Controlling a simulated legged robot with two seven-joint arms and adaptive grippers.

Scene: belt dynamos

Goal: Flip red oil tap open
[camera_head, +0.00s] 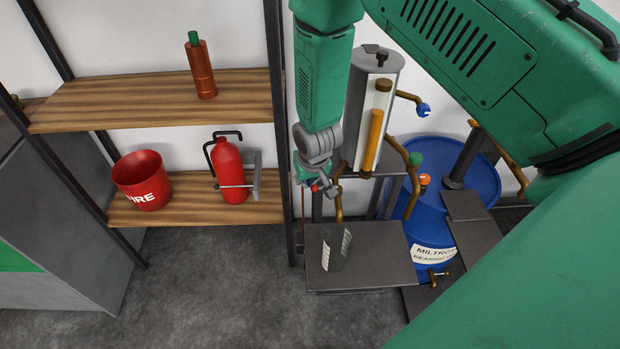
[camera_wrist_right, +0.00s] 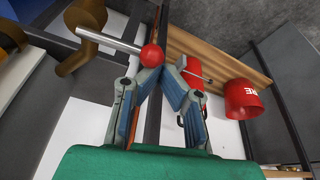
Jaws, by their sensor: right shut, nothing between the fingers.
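The red oil tap has a red ball knob (camera_wrist_right: 152,55) on a straight silver lever (camera_wrist_right: 110,41) from a bronze tap body (camera_wrist_right: 82,35) in the right wrist view. In the head view a small part of the red knob (camera_head: 315,188) shows beside my right gripper (camera_head: 328,190), below the grey oil dispenser (camera_head: 356,95). My right gripper's fingers (camera_wrist_right: 162,78) meet at the tips with nothing between them. The tips are right at the knob, which lies just beyond them; I cannot tell whether they touch. My left gripper is not in view.
A grey stand (camera_head: 375,265) is below the gripper. A blue drum (camera_head: 480,185) and a blue-handled tap (camera_head: 423,110) are to the right. A shelf (camera_head: 160,102) on the left holds a fire extinguisher (camera_head: 228,165), a fire bucket (camera_head: 140,180) and a bottle (camera_head: 203,70).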

